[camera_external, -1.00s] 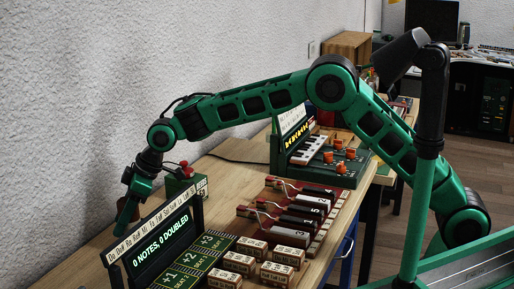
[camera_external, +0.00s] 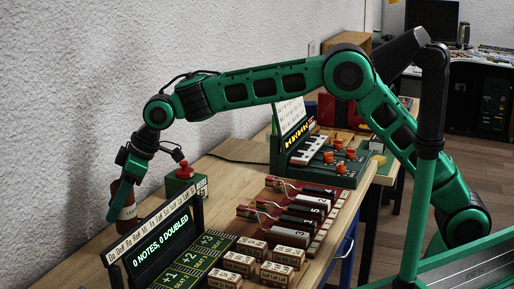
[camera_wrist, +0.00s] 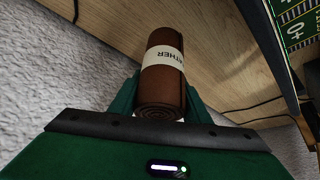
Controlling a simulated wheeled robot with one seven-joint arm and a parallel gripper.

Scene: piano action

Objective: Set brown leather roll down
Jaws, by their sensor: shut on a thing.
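The brown leather roll (camera_wrist: 162,95) has a pale paper band with dark lettering. In the wrist view it lies between the fingers of my gripper (camera_wrist: 160,92), which is shut on it. In the external view the roll (camera_external: 125,205) hangs from my gripper (camera_external: 120,200) behind the note display, near the wall at the left. Its lower part is hidden by the display, so I cannot tell whether it touches the bench.
A display reading "0 NOTES, 0 DOUBLED" (camera_external: 160,245) stands just in front. A green box with a red button (camera_external: 184,182) is to the right. The bench (camera_external: 235,173) has bare wood behind it. Several labelled blocks lie in front.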

